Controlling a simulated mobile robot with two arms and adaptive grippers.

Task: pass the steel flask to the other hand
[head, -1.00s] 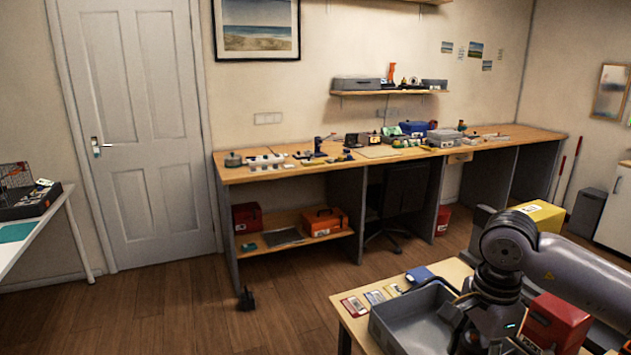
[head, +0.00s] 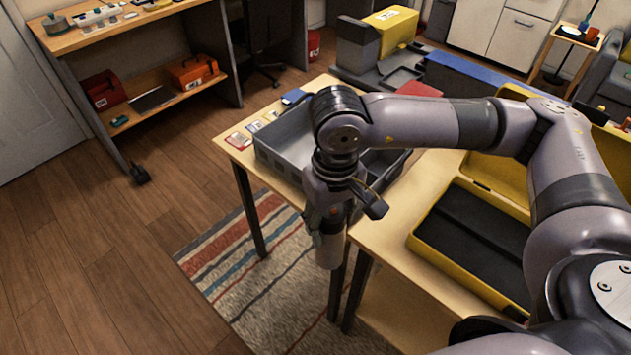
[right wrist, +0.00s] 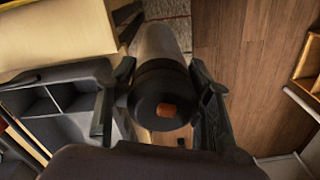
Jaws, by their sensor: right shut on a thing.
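The steel flask (head: 328,252) hangs below my right gripper (head: 327,220) in the head view, out past the table's edge and above the striped rug. In the right wrist view the flask's dark cap (right wrist: 160,97) with an orange mark faces the camera, and its grey body (right wrist: 157,40) runs away behind the cap. The fingers of my right gripper (right wrist: 157,90) stand on both sides of the flask and are shut on it. My left gripper is in neither view.
A grey compartment tray (head: 280,160) sits on the wooden table (head: 395,235) behind the gripper. An open yellow case (head: 425,235) with a dark lining lies to the right. The floor (head: 120,270) to the left is clear, with a striped rug (head: 250,270) below.

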